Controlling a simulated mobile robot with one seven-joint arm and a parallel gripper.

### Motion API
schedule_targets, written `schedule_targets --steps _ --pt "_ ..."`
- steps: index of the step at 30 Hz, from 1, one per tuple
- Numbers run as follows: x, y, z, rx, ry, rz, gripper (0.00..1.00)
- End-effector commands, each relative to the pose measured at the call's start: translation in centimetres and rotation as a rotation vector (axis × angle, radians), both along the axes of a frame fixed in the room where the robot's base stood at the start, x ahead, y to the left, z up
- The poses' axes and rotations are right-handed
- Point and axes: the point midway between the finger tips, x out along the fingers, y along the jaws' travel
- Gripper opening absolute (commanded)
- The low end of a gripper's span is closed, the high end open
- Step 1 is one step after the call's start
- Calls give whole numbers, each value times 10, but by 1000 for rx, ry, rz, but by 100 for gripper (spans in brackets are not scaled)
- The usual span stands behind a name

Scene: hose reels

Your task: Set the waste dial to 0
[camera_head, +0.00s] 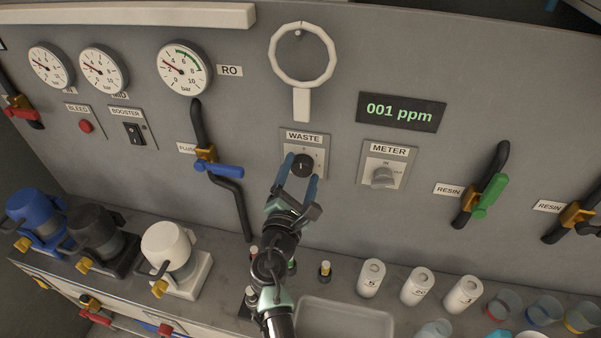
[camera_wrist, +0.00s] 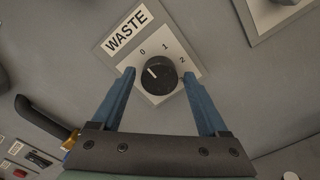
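The waste dial (camera_head: 302,166) is a black round knob on a small grey plate under the WASTE label on the wall panel. In the wrist view the dial (camera_wrist: 160,76) has the marks 0, 1 and 2 around its upper side. A short white line on the knob lies left of its middle, on the side nearest 0; its exact setting is hard to read. My gripper (camera_head: 301,168) is open, with blue fingers on either side of the knob. In the wrist view my gripper (camera_wrist: 159,74) shows gaps between both fingers and the knob.
The METER dial (camera_head: 383,177) sits to the right, below a display (camera_head: 401,111) reading 001 ppm. A blue-handled valve (camera_head: 219,169) on a black pipe is close on the left.

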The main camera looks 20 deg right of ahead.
Motion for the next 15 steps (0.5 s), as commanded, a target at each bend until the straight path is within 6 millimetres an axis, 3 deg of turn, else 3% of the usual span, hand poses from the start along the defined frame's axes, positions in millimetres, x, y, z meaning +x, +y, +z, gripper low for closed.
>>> schedule_targets --steps 10,15 --pt "-1 1 0 2 -2 0 86" --pt "-12 8 0 3 -2 1 86"
